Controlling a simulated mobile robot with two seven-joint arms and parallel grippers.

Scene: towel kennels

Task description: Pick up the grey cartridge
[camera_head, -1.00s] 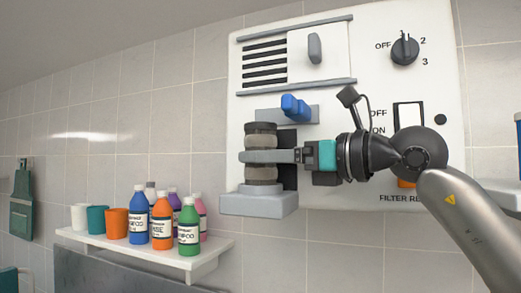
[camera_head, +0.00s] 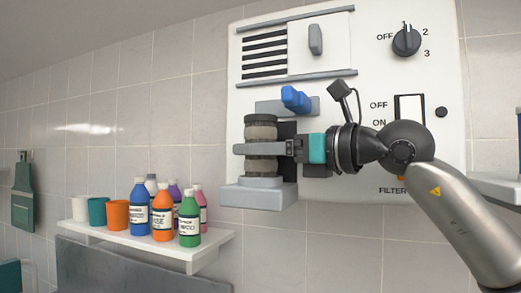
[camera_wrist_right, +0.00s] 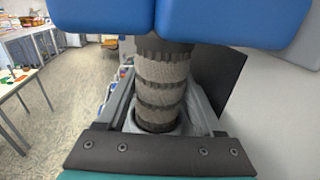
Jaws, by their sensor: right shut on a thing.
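The grey cartridge (camera_head: 261,132) is an upright ribbed cylinder with dark bands. It stands over the light grey ledge (camera_head: 258,196) of the white wall unit, below a blue lever (camera_head: 295,99). My right gripper (camera_head: 255,149) reaches in from the right and is shut on the cartridge around its middle. In the right wrist view the cartridge (camera_wrist_right: 162,85) sits between the two fingers, with the blue lever (camera_wrist_right: 230,20) close above its top. Whether its base touches the ledge is unclear. My left gripper is not in view.
The white wall unit (camera_head: 370,80) has a dial (camera_head: 407,41), a switch (camera_head: 410,108) and a vent. A dark backing plate (camera_head: 287,130) is behind the cartridge. A white shelf (camera_head: 190,252) at lower left holds cups and several bottles.

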